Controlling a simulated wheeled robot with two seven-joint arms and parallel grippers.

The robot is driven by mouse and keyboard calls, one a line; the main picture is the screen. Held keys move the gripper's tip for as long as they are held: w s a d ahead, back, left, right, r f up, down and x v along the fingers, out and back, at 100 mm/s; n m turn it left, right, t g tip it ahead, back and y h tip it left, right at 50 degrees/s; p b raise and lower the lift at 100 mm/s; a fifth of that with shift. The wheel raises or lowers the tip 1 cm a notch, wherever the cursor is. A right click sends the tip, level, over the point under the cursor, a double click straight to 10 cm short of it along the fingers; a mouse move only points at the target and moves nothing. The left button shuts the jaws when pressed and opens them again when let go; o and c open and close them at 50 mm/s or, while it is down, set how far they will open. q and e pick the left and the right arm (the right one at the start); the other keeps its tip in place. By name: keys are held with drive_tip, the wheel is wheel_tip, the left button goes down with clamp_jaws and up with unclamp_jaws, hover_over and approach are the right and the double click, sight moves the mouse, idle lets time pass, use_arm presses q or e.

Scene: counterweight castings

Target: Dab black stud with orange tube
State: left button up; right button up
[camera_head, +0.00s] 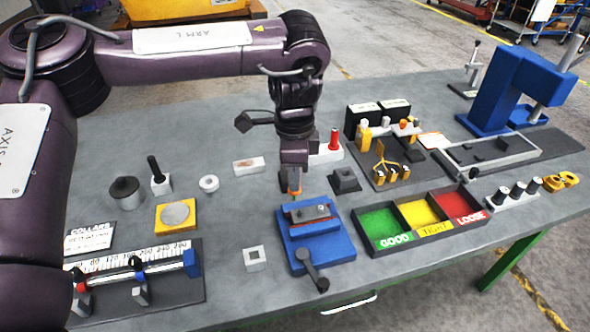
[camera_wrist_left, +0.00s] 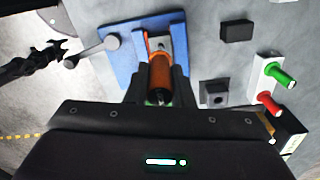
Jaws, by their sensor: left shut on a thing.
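My left gripper (camera_head: 293,185) points down just behind the blue vise (camera_head: 316,248).
A green, yellow and red sorting tray (camera_head: 377,246) is right of the vise. A dark stepped block (camera_head: 345,180) stands near the gripper. A white block with a red peg (camera_head: 333,140) is behind. A yellow plate (camera_head: 160,222) and a measuring rail (camera_head: 135,262) are left.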

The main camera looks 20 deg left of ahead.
use_arm(q)
wheel_tip(320, 180, down, 2)
drive_tip(key=shift+f+b, duration=0.1)
drive_tip(key=shift+b, duration=0.5)
drive_tip(key=shift+f+b, duration=0.5)
drive_tip(key=shift+f, duration=0.55)
use_arm(e)
drive_tip(key=shift+w+d+f, duration=0.2)
drive_tip(key=shift+d+f, duration=0.65)
drive_tip(key=shift+a, duration=0.15)
drive_tip(key=shift+a, duration=0.35)
drive_tip(key=shift+r, duration=0.25)
use_arm(q)
drive_tip(key=shift+p, duration=0.35)
use_arm(e)
drive_tip(key=shift+d+r, duration=0.15)
drive_tip(key=shift+d, duration=0.1)
drive_tip(key=shift+d, duration=0.1)
drive_tip(key=shift+r, duration=0.1)
